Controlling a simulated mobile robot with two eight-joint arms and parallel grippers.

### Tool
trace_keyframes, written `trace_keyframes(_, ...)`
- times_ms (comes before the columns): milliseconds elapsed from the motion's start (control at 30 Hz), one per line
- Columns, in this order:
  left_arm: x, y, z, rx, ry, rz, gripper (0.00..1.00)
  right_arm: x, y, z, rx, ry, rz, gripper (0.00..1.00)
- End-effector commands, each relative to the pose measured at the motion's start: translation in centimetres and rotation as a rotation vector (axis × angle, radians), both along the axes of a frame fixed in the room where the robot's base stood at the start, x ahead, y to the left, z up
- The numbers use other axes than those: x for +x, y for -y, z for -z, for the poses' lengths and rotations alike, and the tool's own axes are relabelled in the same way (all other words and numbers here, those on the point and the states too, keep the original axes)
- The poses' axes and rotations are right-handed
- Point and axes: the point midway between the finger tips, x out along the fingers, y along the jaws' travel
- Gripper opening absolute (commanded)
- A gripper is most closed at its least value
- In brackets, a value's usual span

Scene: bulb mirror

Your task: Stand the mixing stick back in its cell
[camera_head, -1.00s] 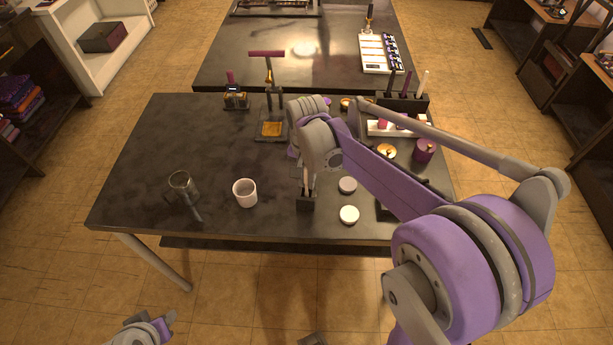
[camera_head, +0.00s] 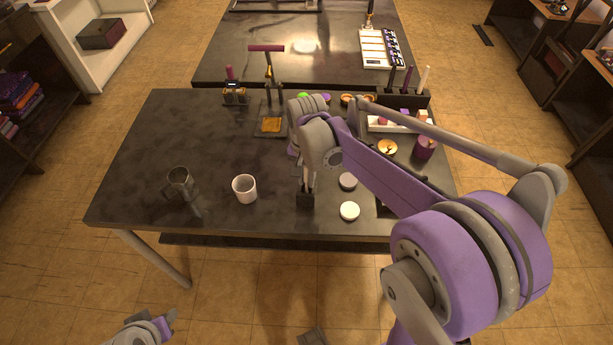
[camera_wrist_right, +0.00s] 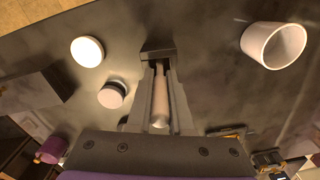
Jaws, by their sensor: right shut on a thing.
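The mixing stick (camera_wrist_right: 159,108), a pale rod with a rounded end, stands between the fingers of my right gripper (camera_wrist_right: 161,80) in the right wrist view. The gripper is shut on it. The stick's far end meets a small dark holder block (camera_wrist_right: 157,48); how deep it sits in the cell cannot be seen. In the head view the holder (camera_head: 306,202) stands near the table's front edge, with my right gripper (camera_head: 307,178) right above it. My right wrist hides most of the stick there.
Two white-topped round jars (camera_head: 348,181) (camera_head: 349,211) stand just right of the holder. A white cup (camera_head: 244,189) and a dark mug (camera_head: 180,184) stand to its left. A stand with an orange plate (camera_head: 271,125) is behind.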

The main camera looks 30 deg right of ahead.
Motion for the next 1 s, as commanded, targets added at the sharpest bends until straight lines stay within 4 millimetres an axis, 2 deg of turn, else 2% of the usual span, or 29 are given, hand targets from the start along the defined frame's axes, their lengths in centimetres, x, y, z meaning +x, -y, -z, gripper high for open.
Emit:
trace_keyframes(167, -0.1, 0.0, 0.3, 0.000, -0.002, 0.000, 0.41, 0.0, 0.0, 0.4, 0.000, 0.000, 0.000, 0.00)
trace_keyframes(200, -0.1, 0.0, 0.3, 0.000, -0.002, 0.000, 0.41, 0.0, 0.0, 0.4, 0.000, 0.000, 0.000, 0.23)
trace_keyframes(367, -0.1, 0.0, 0.3, 0.000, -0.001, 0.000, 0.41, 0.0, 0.0, 0.4, 0.000, 0.000, 0.000, 0.51)
trace_keyframes(400, -0.1, 0.0, 0.3, 0.000, -0.001, 0.000, 0.41, 0.0, 0.0, 0.4, 0.000, 0.000, 0.000, 0.54)
trace_keyframes(667, -0.1, 0.0, 0.3, 0.000, -0.001, 0.000, 0.41, 0.0, 0.0, 0.3, 0.000, 0.000, 0.000, 0.54)
trace_keyframes(767, -0.1, 0.0, 0.2, 0.000, -0.001, 0.000, 0.41, 0.0, 0.0, -0.3, 0.000, 0.000, 0.000, 0.54)
trace_keyframes(867, 0.0, 0.0, 0.0, 0.000, 0.000, 0.000, 0.41, 0.0, 0.0, -1.7, 0.000, 0.000, 0.000, 0.54)
trace_keyframes(1000, 0.1, 0.0, -0.3, 0.000, 0.001, 0.000, 0.41, 0.0, 0.0, -4.6, 0.000, 0.000, 0.000, 0.54)
